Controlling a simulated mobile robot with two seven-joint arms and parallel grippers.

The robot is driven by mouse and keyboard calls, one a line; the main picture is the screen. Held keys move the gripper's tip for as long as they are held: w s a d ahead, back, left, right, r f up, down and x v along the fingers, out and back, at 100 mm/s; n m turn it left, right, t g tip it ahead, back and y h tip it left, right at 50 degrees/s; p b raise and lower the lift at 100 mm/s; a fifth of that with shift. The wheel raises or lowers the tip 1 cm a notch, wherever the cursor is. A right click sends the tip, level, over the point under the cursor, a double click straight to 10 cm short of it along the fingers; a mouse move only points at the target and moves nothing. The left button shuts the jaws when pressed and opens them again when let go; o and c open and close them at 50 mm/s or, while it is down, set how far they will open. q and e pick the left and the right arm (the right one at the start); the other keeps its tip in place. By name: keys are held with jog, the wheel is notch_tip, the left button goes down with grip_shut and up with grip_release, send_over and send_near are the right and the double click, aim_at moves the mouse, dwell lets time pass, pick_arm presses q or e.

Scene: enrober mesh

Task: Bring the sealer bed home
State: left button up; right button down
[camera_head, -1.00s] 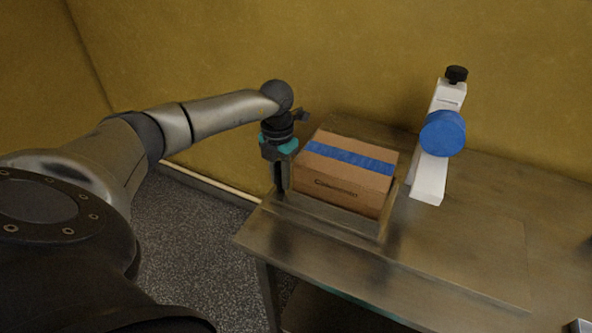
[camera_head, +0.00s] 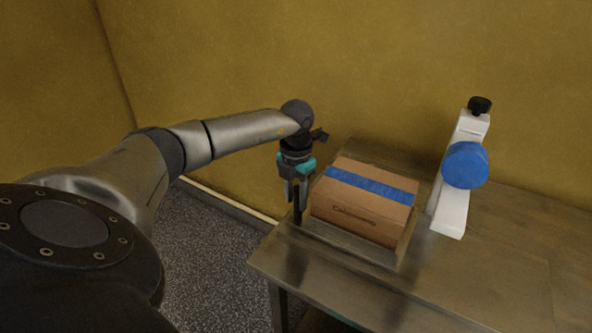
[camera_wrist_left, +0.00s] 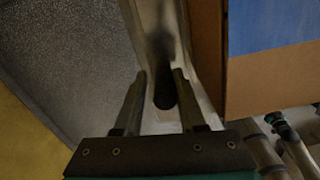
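The sealer bed (camera_head: 352,242) is a shallow metal bed on the steel table. A brown carton (camera_head: 362,205) with a blue strip across its top sits on it. A dark upright handle (camera_wrist_left: 164,94) stands at the bed's left end. My left gripper (camera_head: 297,197) points down there, left of the carton. In the left wrist view its two fingers (camera_wrist_left: 159,76) are apart, one on each side of the handle, with a gap that seems to remain. The handle's lower part is hidden in the head view. My right gripper does not show.
A white slanted post (camera_head: 455,205) with a blue roll (camera_head: 465,165) and a black knob (camera_head: 480,105) stands right of the bed. The steel table (camera_head: 490,280) is clear at the front right. A yellow wall (camera_head: 370,60) rises behind. Speckled floor (camera_head: 215,250) lies left of the table.

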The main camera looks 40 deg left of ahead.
pick_arm(q)
notch_tip(320, 180, up, 14)
jog(key=shift+r+p, duration=0.15)
jog(key=shift+p, duration=0.3)
dwell(0.4)
